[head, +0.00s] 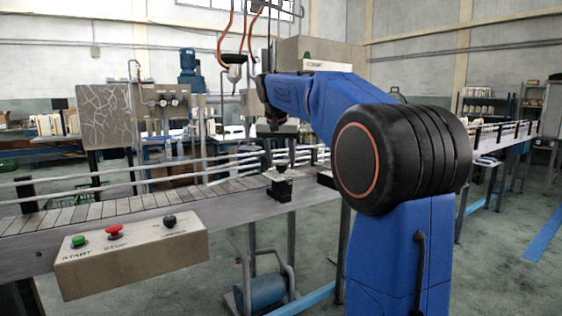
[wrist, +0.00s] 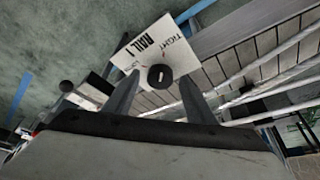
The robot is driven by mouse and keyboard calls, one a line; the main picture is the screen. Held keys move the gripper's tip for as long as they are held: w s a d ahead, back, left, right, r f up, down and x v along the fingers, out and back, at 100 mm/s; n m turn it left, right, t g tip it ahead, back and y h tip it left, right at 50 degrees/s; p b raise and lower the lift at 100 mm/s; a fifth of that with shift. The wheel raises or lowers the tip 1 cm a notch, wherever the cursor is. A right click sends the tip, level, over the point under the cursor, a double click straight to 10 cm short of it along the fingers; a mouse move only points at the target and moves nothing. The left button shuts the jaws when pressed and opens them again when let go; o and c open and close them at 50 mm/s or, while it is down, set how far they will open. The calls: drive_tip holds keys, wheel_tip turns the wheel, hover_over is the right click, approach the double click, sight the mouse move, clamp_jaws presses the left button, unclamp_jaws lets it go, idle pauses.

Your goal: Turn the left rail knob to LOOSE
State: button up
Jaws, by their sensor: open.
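The rail knob (wrist: 160,78) is a round black knob with a short pale mark on its face. It sits on a white plate (wrist: 150,42) lettered "RAIL 1" and "TIGHT", with another word partly covered by my finger. In the head view a small dark knob unit (head: 280,184) stands at the conveyor's near edge. My gripper (wrist: 159,84) is open, one finger to each side of the knob in the wrist view. I cannot tell whether they touch it. The knob's exact setting is unclear.
The slatted conveyor (head: 130,207) has pale guide rails (head: 120,186) along it. A control box (head: 130,262) with green, red and black controls is on its near side at left. A second dark unit (head: 326,179) is partly behind my arm. A blue motor (head: 260,290) sits below.

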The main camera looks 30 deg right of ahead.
drive_tip(key=shift+c, duration=0.3)
drive_tip(key=c, duration=1)
drive_tip(key=shift+o, duration=0.2)
drive_tip(key=shift+n, duration=0.4)
drive_tip(key=n, duration=0.1)
drive_tip(key=n+y, duration=0.1)
drive_tip(key=n, duration=0.1)
drive_tip(key=shift+s+d+n+t+y, duration=0.2)
drive_tip(key=shift+n+t+y, duration=0.1)
drive_tip(key=shift+t, duration=0.1)
drive_tip(key=n+y, duration=0.1)
drive_tip(key=n, duration=0.3)
drive_tip(key=shift+w+d+n+y, duration=0.1)
drive_tip(key=shift+d+n+y, duration=0.05)
drive_tip(key=shift+n+y, duration=0.2)
drive_tip(key=n+y, duration=0.1)
drive_tip(key=n, duration=0.3)
drive_tip(key=shift+d+n+y, duration=0.15)
drive_tip(key=shift+n+y, duration=0.1)
drive_tip(key=shift+y, duration=0.1)
drive_tip(key=shift+w+n+g+y, duration=0.1)
drive_tip(key=shift+n+g+y, duration=0.25)
drive_tip(key=shift+n, duration=0.7)
drive_tip(key=shift+n+g+y, duration=0.15)
drive_tip(key=shift+n+y, duration=0.3)
drive_tip(key=shift+n, duration=0.6)
